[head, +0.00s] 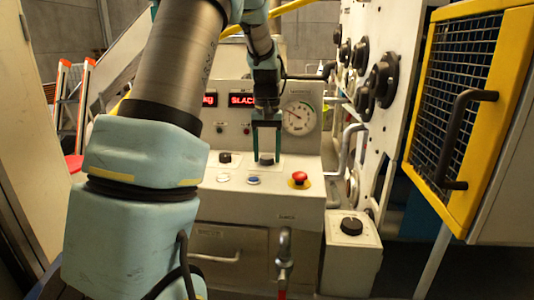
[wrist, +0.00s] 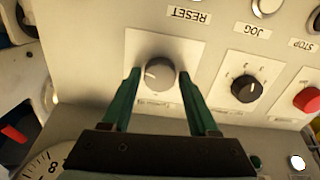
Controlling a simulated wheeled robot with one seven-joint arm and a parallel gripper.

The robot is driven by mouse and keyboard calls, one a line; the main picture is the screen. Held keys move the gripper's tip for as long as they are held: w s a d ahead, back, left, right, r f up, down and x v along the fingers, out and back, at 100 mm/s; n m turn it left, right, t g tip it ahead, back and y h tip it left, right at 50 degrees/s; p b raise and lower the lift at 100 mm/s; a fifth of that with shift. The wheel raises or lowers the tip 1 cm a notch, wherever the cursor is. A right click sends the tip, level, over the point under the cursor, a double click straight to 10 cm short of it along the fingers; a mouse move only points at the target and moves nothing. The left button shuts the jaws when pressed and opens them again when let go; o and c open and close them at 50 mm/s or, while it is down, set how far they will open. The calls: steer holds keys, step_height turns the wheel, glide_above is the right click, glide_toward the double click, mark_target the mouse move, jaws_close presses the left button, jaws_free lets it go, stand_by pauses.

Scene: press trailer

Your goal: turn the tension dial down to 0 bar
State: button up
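A grey round dial (wrist: 160,74) with a pale pointer mark sits on a white plate in the wrist view. Its mark points left in that picture, and its label is too small to read. The dial also shows in the head view (head: 266,160), partly behind my gripper. My gripper (wrist: 159,76) has its two green fingers on either side of the dial, with a small gap at each side. It is open and comes from above in the head view (head: 266,152). A round gauge (head: 298,117) stands behind it, its needle pointing to the upper left.
A black knob (wrist: 246,88) is beside the dial, with a red button (wrist: 308,99) beyond it. A red mushroom button (head: 299,178) sits at the console's front right. A red display (head: 242,100) reads SLACK. A yellow-framed mesh guard (head: 466,100) stands at right.

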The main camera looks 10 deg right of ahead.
mark_target(267, 157)
steer(key=shift+o, duration=1.4)
step_height(267, 157, up, 11)
steer(key=b, duration=0.2)
steer(key=shift+f, duration=0.1)
